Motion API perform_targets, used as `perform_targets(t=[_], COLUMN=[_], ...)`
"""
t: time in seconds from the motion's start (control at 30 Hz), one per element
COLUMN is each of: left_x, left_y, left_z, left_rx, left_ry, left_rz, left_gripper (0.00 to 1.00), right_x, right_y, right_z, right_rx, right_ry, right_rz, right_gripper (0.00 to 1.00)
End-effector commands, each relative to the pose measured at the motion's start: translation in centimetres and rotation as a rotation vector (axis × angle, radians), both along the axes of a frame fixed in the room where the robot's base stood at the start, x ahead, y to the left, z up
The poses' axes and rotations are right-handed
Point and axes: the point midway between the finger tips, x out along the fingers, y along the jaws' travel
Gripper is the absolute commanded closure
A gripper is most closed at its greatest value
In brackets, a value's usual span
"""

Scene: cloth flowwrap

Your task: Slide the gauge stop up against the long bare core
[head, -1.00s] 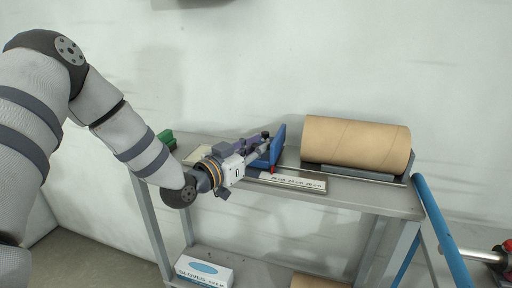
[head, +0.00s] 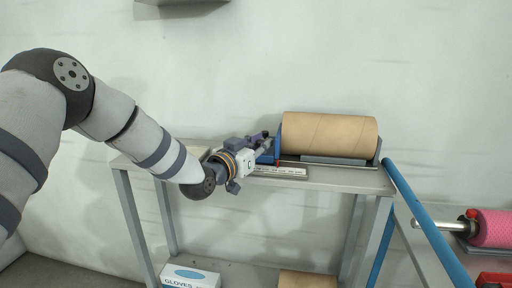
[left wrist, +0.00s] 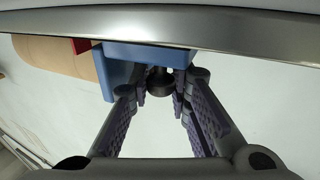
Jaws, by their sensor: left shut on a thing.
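The gauge stop (head: 267,157) is blue with a red pointer and stands on the shelf's rail. The long bare core (head: 330,136) is a brown tube lying in a grey cradle to its right. In the head view the stop's face meets the core's left end with no visible gap; contact itself is hard to confirm. My left gripper (head: 266,144) reaches in from the left, shut on the stop's dark knob. In the left wrist view the fingers (left wrist: 161,88) flank the black knob (left wrist: 160,78), with the core (left wrist: 58,55) behind the blue plate. My right gripper is out of view.
A white scale strip (head: 280,172) runs along the shelf front. A glove box (head: 190,277) and another brown core (head: 307,281) sit on the lower shelf. A blue post (head: 425,220) and a pink roll (head: 493,228) stand at right. The wall is close behind.

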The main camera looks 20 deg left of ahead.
Motion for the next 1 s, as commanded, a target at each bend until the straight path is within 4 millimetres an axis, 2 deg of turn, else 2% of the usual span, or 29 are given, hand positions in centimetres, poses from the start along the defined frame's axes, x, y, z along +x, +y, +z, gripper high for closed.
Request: perform_targets(t=[0.1,0.13,0.17,0.43,0.53,0.67,0.8,1.0], left_x=[0.0,0.0,0.0,0.0,-0.8,-3.8,-7.6,-11.2], left_y=[0.0,0.0,0.0,0.1,0.2,0.7,1.3,1.8], left_z=[0.2,0.2,0.2,0.2,0.1,0.2,0.2,0.2], left_rx=[0.001,0.001,0.000,0.001,0.001,-0.002,-0.002,0.000], left_ry=[-0.003,-0.003,-0.004,-0.003,-0.001,-0.001,-0.003,-0.002], left_rz=[0.000,0.000,0.000,0.001,0.001,0.001,0.001,0.001], left_gripper=[0.98,0.78,0.73,0.73,0.73,0.73,0.73,0.73], right_x=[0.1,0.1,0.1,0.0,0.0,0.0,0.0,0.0], right_y=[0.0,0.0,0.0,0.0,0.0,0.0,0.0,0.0], right_z=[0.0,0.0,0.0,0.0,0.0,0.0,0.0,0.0], right_rx=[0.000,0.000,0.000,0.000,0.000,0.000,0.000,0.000], right_ry=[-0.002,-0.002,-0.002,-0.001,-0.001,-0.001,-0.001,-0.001], right_rz=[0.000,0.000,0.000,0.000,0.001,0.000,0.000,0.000], right_gripper=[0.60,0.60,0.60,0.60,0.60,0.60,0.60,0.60])
